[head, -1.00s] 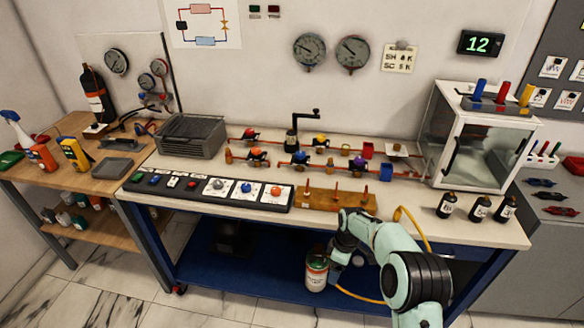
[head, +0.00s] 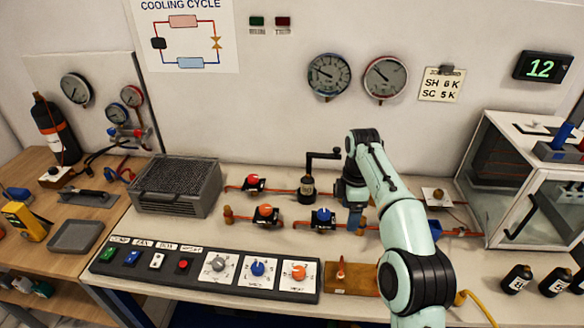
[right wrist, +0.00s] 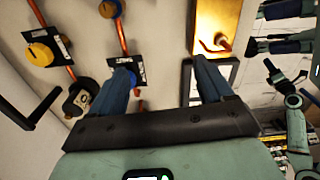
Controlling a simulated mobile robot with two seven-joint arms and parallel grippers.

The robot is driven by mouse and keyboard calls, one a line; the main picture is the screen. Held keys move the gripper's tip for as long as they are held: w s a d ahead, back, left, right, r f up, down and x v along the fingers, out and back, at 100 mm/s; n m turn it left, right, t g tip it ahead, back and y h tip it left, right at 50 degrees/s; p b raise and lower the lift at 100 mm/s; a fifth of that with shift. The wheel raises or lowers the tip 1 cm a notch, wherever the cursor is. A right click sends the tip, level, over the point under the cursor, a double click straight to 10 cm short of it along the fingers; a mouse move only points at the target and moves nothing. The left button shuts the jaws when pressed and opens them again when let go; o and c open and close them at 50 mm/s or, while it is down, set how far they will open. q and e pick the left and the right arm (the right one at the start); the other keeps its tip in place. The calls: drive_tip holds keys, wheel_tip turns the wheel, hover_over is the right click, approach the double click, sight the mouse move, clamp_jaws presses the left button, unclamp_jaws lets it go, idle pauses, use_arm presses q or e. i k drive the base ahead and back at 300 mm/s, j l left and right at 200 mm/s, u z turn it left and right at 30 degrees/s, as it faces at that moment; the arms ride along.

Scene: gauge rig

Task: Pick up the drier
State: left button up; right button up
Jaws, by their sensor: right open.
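I cannot single out the drier with certainty; part of the pipework is hidden behind my right arm in the head view. The blue-knob valve is partly hidden by one finger there. A shiny gold plate with a copper tube (right wrist: 215,28) shows beyond the other finger.
A black crank handle (head: 322,155) stands near the gripper's left. Red-knob (head: 253,181) and orange-knob (head: 265,212) valves are further left. A glass-fronted cabinet (head: 500,190) is on the right. A black switch panel (head: 200,262) and brown block (head: 350,279) lie in front.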

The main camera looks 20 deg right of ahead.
sight(308, 181)
drive_tip(key=i, duration=0.85)
